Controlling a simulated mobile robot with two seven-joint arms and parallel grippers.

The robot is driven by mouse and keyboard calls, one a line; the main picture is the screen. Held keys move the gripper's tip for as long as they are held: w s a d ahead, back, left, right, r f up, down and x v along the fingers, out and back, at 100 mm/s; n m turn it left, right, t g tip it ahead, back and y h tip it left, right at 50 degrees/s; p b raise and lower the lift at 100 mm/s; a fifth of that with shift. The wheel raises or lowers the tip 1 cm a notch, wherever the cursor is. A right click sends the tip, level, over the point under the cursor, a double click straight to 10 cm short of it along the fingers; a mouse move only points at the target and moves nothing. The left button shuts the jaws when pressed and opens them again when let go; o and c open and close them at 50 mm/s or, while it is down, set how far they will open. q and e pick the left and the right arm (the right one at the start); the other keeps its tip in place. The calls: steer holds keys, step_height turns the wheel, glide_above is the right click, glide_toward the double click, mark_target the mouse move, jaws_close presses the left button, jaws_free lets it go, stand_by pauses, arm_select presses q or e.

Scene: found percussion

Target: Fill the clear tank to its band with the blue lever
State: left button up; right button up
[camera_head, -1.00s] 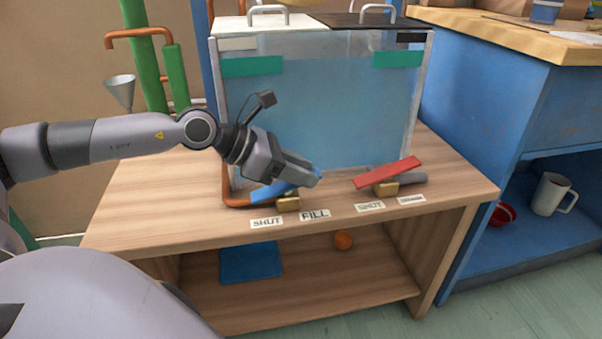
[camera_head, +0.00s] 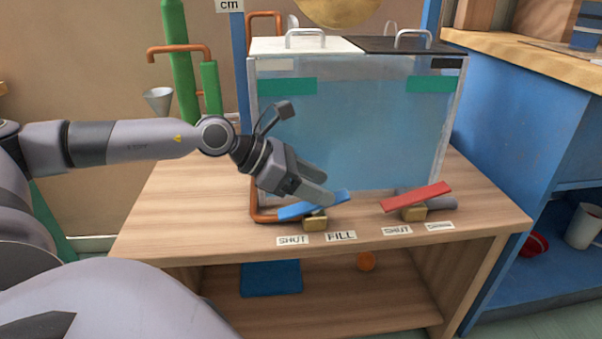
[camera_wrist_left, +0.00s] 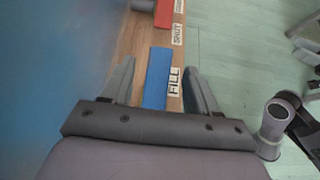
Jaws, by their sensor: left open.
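The clear tank (camera_head: 350,140) stands on the wooden bench and holds blue water. Green band pieces (camera_head: 287,85) mark its upper wall; the water's top edge appears near their height, but I cannot tell exactly. The blue lever (camera_head: 300,211) sits on a brass valve (camera_head: 315,223) in front of the tank, its right end raised toward the FILL label (camera_head: 341,236). My left gripper (camera_head: 328,196) is open at the lever, just above and behind it. In the left wrist view the blue lever (camera_wrist_left: 157,75) lies between the spread fingers (camera_wrist_left: 160,66); contact is unclear. My right gripper is out of view.
A red lever (camera_head: 416,197) on its own brass valve stands to the right, with a SHUT label (camera_head: 396,230). A copper pipe (camera_head: 262,216) runs at the tank's left corner. A funnel (camera_head: 158,99) and green pipes stand at the left. A blue cabinet adjoins at right.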

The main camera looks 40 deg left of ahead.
mark_target(301, 206)
arm_select(q)
steer(key=v, duration=0.3)
steer(key=shift+a, duration=0.1)
steer(key=shift+s+a+r, duration=0.3)
steer(key=shift+s+r, duration=0.1)
steer(key=shift+s, duration=0.05)
stand_by(0.3)
